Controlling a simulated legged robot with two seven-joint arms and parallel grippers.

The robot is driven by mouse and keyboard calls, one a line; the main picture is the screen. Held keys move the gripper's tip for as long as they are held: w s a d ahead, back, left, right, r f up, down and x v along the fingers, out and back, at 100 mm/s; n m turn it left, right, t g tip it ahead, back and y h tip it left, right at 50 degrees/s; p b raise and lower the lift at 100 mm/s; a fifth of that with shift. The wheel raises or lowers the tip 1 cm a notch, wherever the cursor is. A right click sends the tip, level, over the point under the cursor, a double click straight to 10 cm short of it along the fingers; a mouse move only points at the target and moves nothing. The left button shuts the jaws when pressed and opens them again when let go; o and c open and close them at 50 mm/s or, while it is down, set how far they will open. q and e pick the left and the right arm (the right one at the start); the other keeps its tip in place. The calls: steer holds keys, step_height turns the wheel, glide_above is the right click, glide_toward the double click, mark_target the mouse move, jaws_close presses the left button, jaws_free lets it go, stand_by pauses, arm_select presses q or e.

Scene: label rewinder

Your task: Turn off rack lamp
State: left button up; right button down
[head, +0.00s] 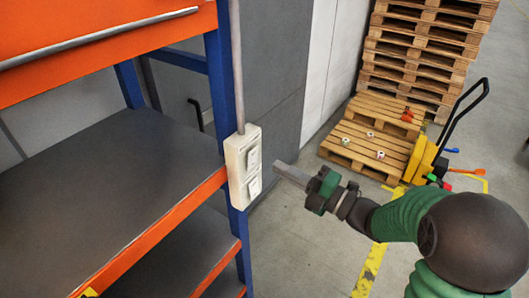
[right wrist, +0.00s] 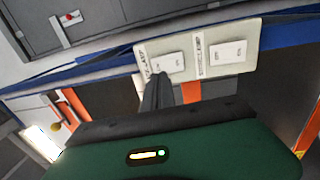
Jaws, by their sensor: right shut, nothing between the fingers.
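A cream switch box (head: 243,165) with two rocker switches, one above the other, is fixed to the blue upright of the orange rack. In the right wrist view the switch box (right wrist: 198,55) shows both rockers side by side, each with a small printed label. The labels are too blurred to read. My right gripper (head: 280,167) is shut and empty, its fingers pointing left at the box from just to its right. In the right wrist view its fingertips (right wrist: 158,80) overlap the lower edge of the left rocker; I cannot tell whether they touch. My left gripper is not in view.
The rack's grey shelves (head: 110,170) with orange beams (head: 165,230) fill the left. A conduit (head: 237,70) runs up from the box. Stacked wooden pallets (head: 425,50) and a yellow pallet jack (head: 425,158) stand at the back right. Floor between is open.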

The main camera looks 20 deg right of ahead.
mark_target(254, 154)
steer(key=p+x, duration=0.2)
steer(key=x, duration=0.2)
steer(key=shift+w+a+r, duration=0.25)
steer(key=shift+a, duration=0.1)
steer(key=shift+w+a+f, duration=0.15)
steer(key=shift+w+a, duration=0.15)
steer(key=shift+w, duration=0.15)
steer(key=shift+w+g+p, duration=0.1)
steer(key=shift+g+p, duration=0.2)
steer(key=shift+p, duration=0.1)
